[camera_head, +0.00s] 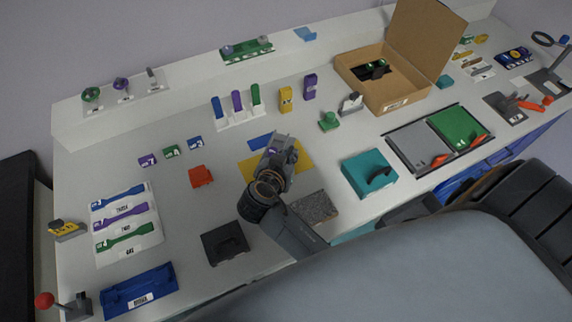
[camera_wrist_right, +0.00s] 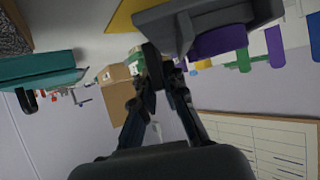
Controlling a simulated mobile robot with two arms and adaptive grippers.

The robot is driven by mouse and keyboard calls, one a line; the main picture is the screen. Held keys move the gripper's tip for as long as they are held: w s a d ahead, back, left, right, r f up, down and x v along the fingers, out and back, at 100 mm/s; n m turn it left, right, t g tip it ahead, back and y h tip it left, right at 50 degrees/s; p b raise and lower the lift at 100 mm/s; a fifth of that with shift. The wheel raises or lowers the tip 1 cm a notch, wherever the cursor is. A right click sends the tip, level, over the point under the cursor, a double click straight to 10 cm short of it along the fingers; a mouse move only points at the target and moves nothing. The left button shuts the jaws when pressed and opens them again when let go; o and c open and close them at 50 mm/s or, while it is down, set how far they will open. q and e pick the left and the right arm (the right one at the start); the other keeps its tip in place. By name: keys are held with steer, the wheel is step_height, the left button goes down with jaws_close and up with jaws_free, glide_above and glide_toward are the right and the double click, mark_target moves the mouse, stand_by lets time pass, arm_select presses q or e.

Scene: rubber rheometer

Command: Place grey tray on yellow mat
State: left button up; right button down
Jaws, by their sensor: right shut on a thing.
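The grey tray (camera_head: 290,155) is at the tip of my right gripper (camera_head: 274,172), over the yellow mat (camera_head: 248,170). The gripper is shut on the tray. A small purple piece shows with the tray, and in the right wrist view the grey tray (camera_wrist_right: 240,12) has a purple part (camera_wrist_right: 218,42) against it. The mat shows as a yellow edge (camera_wrist_right: 122,14) beside the tray there. My gripper and the tray hide the mat's middle. I cannot tell if the tray touches the mat. My left gripper is not in view.
A blue mat (camera_head: 259,142) lies just behind the yellow one. A teal box (camera_head: 362,178) stands to the right, a grey speckled slab (camera_head: 318,206) in front, and a red piece (camera_head: 201,176) to the left. An open cardboard box (camera_head: 400,92) stands at the back right.

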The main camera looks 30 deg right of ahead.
steer(key=shift+w+f, duration=0.2)
steer(key=shift+f, duration=0.05)
steer(key=shift+w+f+b, duration=0.15)
steer(key=shift+f+b, duration=0.05)
steer(key=shift+b, duration=0.1)
steer(key=f+b, duration=0.1)
steer(key=f, duration=0.1)
steer(key=f+b, duration=0.1)
steer(key=shift+w+f+b, duration=0.25)
steer(key=shift+f+b, duration=0.05)
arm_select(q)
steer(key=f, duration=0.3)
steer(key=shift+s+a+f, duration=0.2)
arm_select(e)
steer(key=shift+r, duration=0.1)
steer(key=c, duration=1.4)
jaws_free()
